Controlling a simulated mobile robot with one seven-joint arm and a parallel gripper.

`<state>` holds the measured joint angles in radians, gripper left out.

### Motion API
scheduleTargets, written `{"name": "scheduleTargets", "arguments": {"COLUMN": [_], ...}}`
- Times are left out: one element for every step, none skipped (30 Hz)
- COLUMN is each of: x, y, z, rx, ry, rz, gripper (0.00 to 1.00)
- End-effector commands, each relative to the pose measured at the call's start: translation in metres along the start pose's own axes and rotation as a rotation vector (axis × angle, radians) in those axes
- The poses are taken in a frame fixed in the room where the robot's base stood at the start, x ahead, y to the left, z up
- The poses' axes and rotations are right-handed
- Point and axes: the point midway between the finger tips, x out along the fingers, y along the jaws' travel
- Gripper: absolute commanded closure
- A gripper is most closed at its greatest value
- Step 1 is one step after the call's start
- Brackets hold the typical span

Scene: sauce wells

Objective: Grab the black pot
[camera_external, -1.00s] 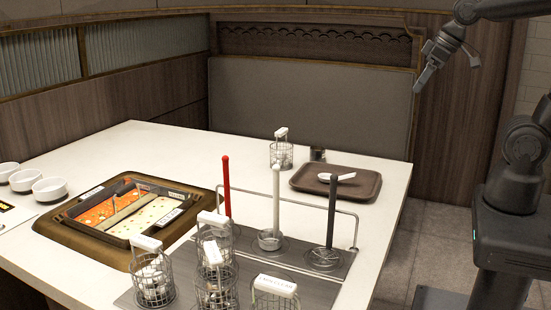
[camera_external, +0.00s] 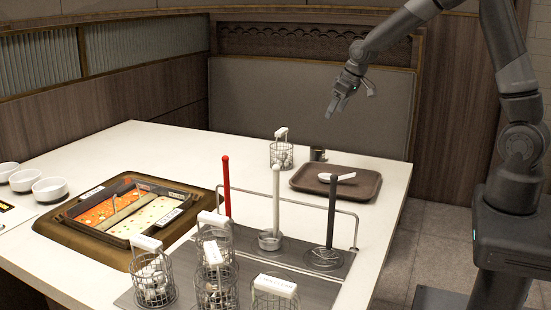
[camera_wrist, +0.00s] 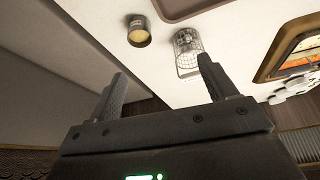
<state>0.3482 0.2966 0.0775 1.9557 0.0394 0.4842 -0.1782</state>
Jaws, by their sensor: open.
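A small dark cylindrical pot (camera_external: 317,154) stands on the white table just behind the brown tray. In the wrist view the pot (camera_wrist: 138,32) looks brown-grey with a tan round top, and it stands near the table edge. It is the likeliest match for the black pot; its colour does not read as plain black. My gripper (camera_external: 351,98) is in the air above the table's far right part, higher than the pot and apart from it. In the wrist view my gripper (camera_wrist: 162,72) has its two fingers spread with nothing between them.
A wire basket (camera_external: 281,155) with a white tag stands left of the pot. Upright red, white and black handles (camera_external: 331,215) rise from a rack in front. A divided hot pot (camera_external: 105,238) is set in the table.

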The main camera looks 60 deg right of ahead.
Motion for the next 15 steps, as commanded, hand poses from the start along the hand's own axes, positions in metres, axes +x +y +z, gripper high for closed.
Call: {"name": "scheduleTargets", "arguments": {"x": [0.021, 0.031, 0.044, 0.054, 0.062, 0.072, 0.08, 0.085, 0.092, 0.096, 0.1, 0.103, 0.106, 0.108, 0.113], "y": [0.009, 0.014, 0.02, 0.025, 0.028, 0.033, 0.037, 0.04, 0.043, 0.045, 0.046, 0.048, 0.049, 0.049, 0.049], "z": [-0.002, -0.004, -0.006, -0.007, -0.009, -0.009, -0.009, -0.01, -0.01, -0.01, -0.01, -0.011, -0.011, -0.011, -0.011], "rx": [0.011, 0.015, 0.021, 0.025, 0.028, 0.033, 0.037, 0.04, 0.043, 0.045, 0.046, 0.047, 0.048, 0.048, 0.048], "ry": [-0.009, -0.011, -0.013, -0.014, -0.013, -0.015, -0.016, -0.015, -0.016, -0.016, -0.017, -0.017, -0.016, -0.016, -0.017], "rz": [0.0, 0.0, 0.0, 0.0, 0.0, 0.0, 0.0, 0.001, 0.001, 0.001, 0.001, 0.001, 0.001, 0.001, 0.001], "gripper": [0.23, 0.23, 0.23, 0.23, 0.23, 0.23, 0.23, 0.23, 0.23, 0.23, 0.23, 0.23, 0.23, 0.23, 0.23]}}
